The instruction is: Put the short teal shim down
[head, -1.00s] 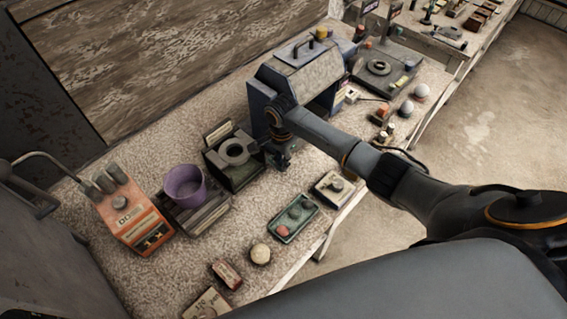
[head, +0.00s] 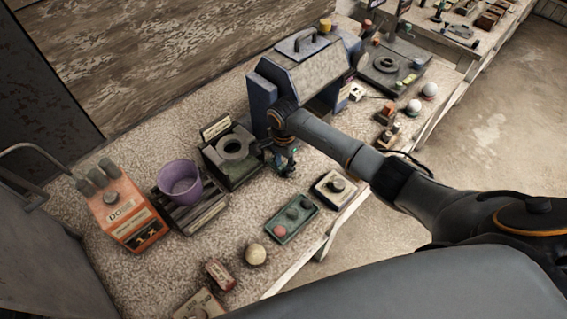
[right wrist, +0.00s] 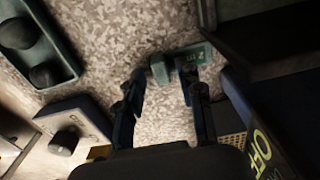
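The short teal shim (right wrist: 160,70) shows in the right wrist view just beyond and between my right fingertips, with dark marks on its face. My right gripper (right wrist: 163,75) is open. Its left finger stands clear of the shim's left end, and its right finger overlaps the shim. The shim appears to lie on the speckled bench top. In the head view my right gripper (head: 281,163) points down at the bench in front of the blue-grey machine, and it hides most of the shim. My left gripper is not in view.
A black fixture with a ring (head: 233,147) stands left of the gripper. A green tray with knobs (head: 291,219) and a pale switch box (head: 334,188) lie nearer the front edge. The blue-grey machine (head: 305,75) stands close behind. A purple cup (head: 180,182) is further left.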

